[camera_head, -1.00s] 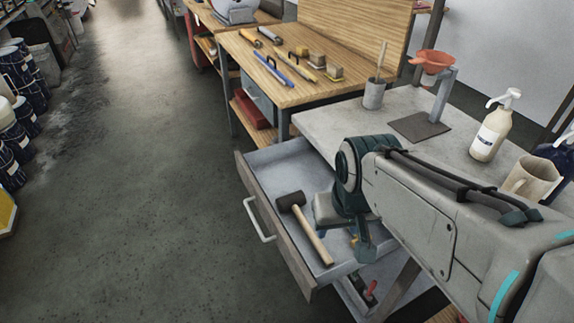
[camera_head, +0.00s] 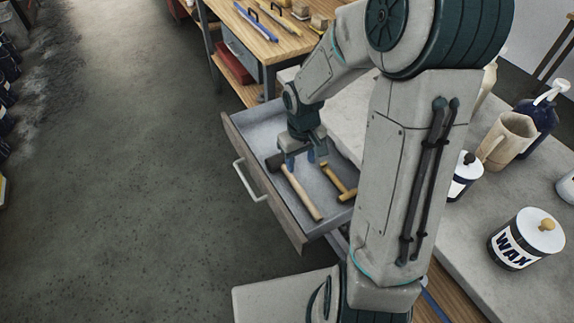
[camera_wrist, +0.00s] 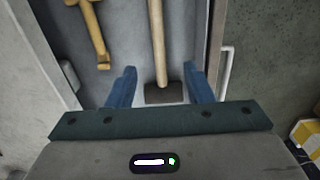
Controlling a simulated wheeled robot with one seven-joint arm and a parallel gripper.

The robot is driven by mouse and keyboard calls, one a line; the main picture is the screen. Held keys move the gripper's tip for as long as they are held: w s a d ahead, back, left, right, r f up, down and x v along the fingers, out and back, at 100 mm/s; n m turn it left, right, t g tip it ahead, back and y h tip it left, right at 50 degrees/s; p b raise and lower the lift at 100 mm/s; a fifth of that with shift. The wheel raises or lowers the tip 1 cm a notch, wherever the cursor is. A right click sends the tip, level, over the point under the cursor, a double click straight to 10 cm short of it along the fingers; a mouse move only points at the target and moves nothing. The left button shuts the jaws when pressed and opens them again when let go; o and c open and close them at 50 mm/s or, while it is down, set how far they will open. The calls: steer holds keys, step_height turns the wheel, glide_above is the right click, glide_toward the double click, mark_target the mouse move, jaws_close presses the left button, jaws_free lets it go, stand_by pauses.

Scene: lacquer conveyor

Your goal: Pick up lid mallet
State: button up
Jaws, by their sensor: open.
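The lid mallet (camera_head: 301,193) lies in the open drawer (camera_head: 262,126), with a dark block head and a pale wooden handle pointing toward the drawer's near end. In the wrist view its dark head (camera_wrist: 164,94) sits between the two blue fingers, nearer the right one, and the handle runs up and away. My gripper (camera_head: 304,160) is open, pointing down over the head end of the mallet. It also shows in the wrist view (camera_wrist: 163,88). I cannot tell the exact height of the fingertips above the drawer floor.
A yellow-brown tool (camera_head: 338,182) lies beside the mallet in the drawer, also at upper left in the wrist view (camera_wrist: 95,34). The drawer's front with its handle (camera_head: 247,181) bounds the other side.

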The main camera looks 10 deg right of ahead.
glide_above(301, 190)
steer(key=f, duration=0.8)
steer(key=shift+w+a+f+b, duration=0.2)
steer(key=shift+a+f+b, duration=0.1)
steer(key=shift+b, duration=0.1)
steer(key=f, duration=0.4)
steer(key=shift+s+d+f, duration=0.2)
steer(key=shift+s+d, duration=0.1)
steer(key=shift+f, duration=0.55)
steer(key=shift+c, duration=0.4)
steer(key=shift+w, duration=0.1)
jaws_close()
